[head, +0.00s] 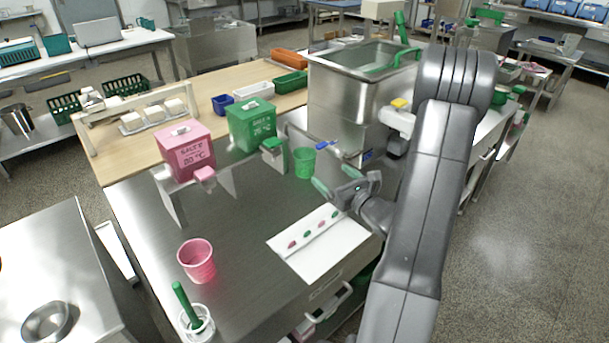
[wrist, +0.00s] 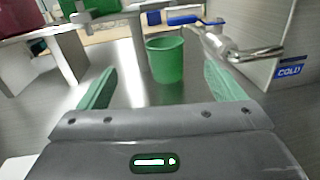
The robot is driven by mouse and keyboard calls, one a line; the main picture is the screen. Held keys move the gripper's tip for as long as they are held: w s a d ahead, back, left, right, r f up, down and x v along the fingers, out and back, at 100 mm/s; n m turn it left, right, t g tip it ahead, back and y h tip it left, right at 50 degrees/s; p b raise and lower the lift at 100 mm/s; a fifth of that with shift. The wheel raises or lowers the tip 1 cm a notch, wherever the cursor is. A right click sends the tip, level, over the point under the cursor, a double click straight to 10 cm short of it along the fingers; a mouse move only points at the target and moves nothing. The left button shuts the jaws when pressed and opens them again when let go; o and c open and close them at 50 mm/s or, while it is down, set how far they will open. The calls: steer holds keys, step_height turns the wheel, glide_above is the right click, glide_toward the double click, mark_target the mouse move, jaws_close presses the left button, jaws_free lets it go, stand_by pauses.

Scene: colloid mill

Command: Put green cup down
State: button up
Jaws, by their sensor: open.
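The green cup (head: 304,163) stands upright on the steel worktop, just right of the green box's spout. In the wrist view the cup (wrist: 166,62) is ahead of my gripper, roughly midway between its fingers and beyond their tips. My gripper (head: 334,186) is open and empty, low over the worktop on the near right side of the cup. In the wrist view both green fingers (wrist: 155,84) are spread wide and do not touch the cup.
A tap with a blue handle (wrist: 196,19) juts from the steel tank (head: 340,105) behind the cup. A pink box (head: 184,152) and a green box (head: 251,125) stand left. A pink cup (head: 197,262) and a white card (head: 320,243) are nearer. Bare worktop lies between them.

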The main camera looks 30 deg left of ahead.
mark_target(311, 159)
steer(key=shift+a+f, duration=0.1)
steer(key=shift+f, duration=0.5)
steer(key=x, duration=0.8)
steer(key=shift+p, duration=0.4)
steer(key=x, duration=0.3)
steer(key=p+x, duration=0.1)
steer(key=x, duration=0.1)
steer(key=shift+w+a, duration=0.1)
steer(key=shift+w, duration=0.4)
steer(key=c, duration=1.2)
steer(key=shift+r, duration=0.1)
steer(key=shift+r, duration=0.45)
steer(key=b+v, duration=0.2)
steer(key=v, duration=1.1)
steer(key=shift+r+p, duration=0.7)
steer(key=shift+r, duration=6.15)
